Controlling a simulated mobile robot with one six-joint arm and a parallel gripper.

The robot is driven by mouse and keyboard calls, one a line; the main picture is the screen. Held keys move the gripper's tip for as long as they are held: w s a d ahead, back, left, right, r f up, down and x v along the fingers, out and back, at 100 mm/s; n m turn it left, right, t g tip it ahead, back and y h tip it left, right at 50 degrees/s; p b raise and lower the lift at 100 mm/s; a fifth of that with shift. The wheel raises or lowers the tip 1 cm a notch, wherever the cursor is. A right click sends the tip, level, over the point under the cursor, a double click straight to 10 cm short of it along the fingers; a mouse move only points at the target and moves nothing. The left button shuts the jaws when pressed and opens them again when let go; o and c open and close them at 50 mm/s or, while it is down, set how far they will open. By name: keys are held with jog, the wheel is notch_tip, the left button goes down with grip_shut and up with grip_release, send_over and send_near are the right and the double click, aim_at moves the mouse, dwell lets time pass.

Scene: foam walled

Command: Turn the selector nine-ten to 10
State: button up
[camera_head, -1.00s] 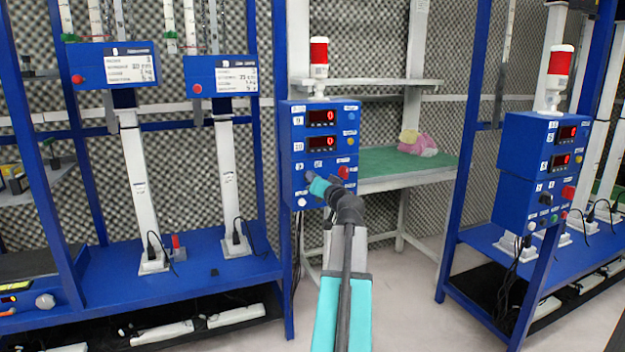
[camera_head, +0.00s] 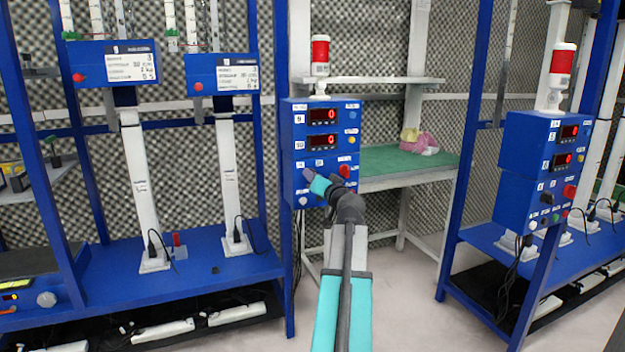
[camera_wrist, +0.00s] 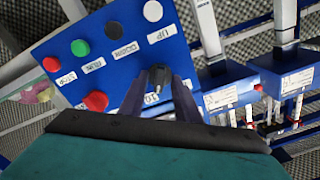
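The selector nine-ten is a small dark knob (camera_wrist: 158,76) on the blue control box (camera_head: 297,150). In the wrist view my gripper (camera_wrist: 160,82) has one finger on each side of this knob, and the fingertips appear to press on it. A pale label, partly between the fingers, reads about "10". In the head view my gripper (camera_head: 309,176) reaches the lower left of the box front and hides the knob. Which way the knob points is too small to tell.
Near the selector are a white button (camera_wrist: 153,11), a black button (camera_wrist: 114,29), a green button (camera_wrist: 80,48) and a red knob (camera_wrist: 96,101). Two red displays sit above, the upper one (camera_head: 323,115) reading 0. A blue rack (camera_head: 200,262) stands left; a second control box (camera_head: 528,145) stands right.

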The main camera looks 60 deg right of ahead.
jog(key=v, duration=1.3)
jog(key=shift+s+a+p, duration=0.25)
jog(key=shift+a+p, duration=0.05)
jog(key=shift+p, duration=0.1)
dwell(0.4)
